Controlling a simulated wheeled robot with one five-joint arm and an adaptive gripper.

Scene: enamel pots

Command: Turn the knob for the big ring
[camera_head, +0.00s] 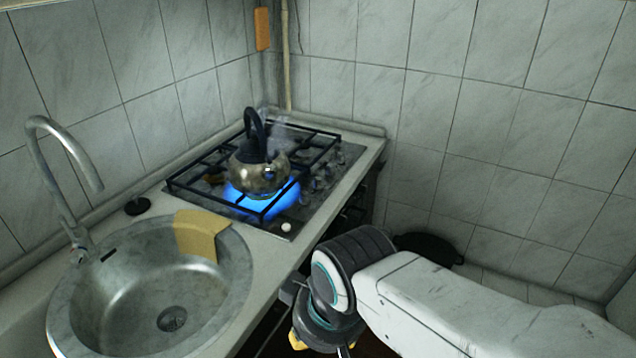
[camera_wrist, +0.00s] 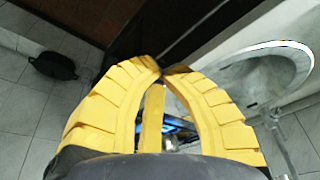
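The hob (camera_head: 350,152) has black grates and a row of small knobs (camera_head: 318,184) along its right side. A pale knob (camera_head: 286,227) sits at its near corner. Which knob belongs to the big ring cannot be told. A blue flame (camera_head: 285,200) burns under a metal kettle (camera_head: 262,176) on the near burner. My gripper (camera_head: 297,341) is low in front of the counter, below and apart from the knobs, mostly hidden by my arm. In the wrist view, my gripper's yellow fingers (camera_wrist: 164,70) meet at the tips, with nothing seen held.
The sink (camera_head: 150,290) with a tap (camera_head: 60,170) is left of the hob and shows in the wrist view (camera_wrist: 262,78). A yellow cloth (camera_head: 200,236) hangs over its rim. A black pan (camera_head: 430,246) lies on the floor. Tiled walls close the back and right.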

